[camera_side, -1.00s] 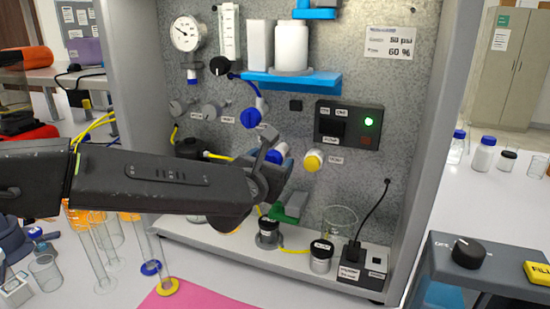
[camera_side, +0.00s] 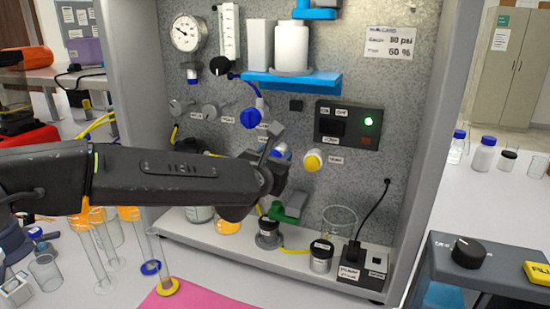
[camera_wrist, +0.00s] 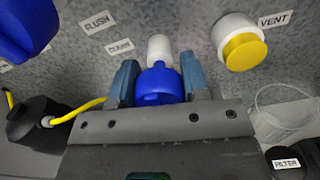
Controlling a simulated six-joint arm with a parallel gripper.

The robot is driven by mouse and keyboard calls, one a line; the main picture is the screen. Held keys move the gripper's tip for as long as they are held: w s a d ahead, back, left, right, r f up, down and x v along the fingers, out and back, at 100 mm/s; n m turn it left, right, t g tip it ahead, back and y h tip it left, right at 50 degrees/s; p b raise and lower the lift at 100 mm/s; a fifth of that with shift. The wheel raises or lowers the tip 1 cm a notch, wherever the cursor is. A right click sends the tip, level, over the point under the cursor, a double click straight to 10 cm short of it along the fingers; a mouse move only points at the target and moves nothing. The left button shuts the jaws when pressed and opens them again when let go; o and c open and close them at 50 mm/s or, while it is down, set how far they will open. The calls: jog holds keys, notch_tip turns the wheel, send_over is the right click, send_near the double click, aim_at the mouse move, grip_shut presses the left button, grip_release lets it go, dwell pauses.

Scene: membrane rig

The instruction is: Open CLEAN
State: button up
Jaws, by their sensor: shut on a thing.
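The CLEAN valve has a blue knob (camera_wrist: 158,84) on a white stem, beside a label (camera_wrist: 118,47) reading CLEAN in the wrist view. My gripper (camera_wrist: 157,82) has one finger on each side of this knob and is shut on it. In the side view my gripper (camera_side: 272,148) reaches the panel there, and only part of the blue knob (camera_side: 284,152) shows beside the fingers. How far the knob is turned cannot be told.
A yellow-capped VENT valve (camera_wrist: 245,51) is close on the right. A larger blue knob (camera_wrist: 25,28) is at upper left in the wrist view. A black bottle (camera_wrist: 38,122) with a yellow tube stands lower left, a clear beaker (camera_wrist: 283,112) lower right.

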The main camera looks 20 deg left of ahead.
jog(key=shift+c, duration=0.8)
jog(key=n, duration=0.8)
jog(key=shift+n, duration=0.3)
jog(key=n, duration=0.4)
jog(key=shift+d, duration=0.1)
jog(key=shift+r+n, duration=0.1)
jog(key=shift+n, duration=2.6)
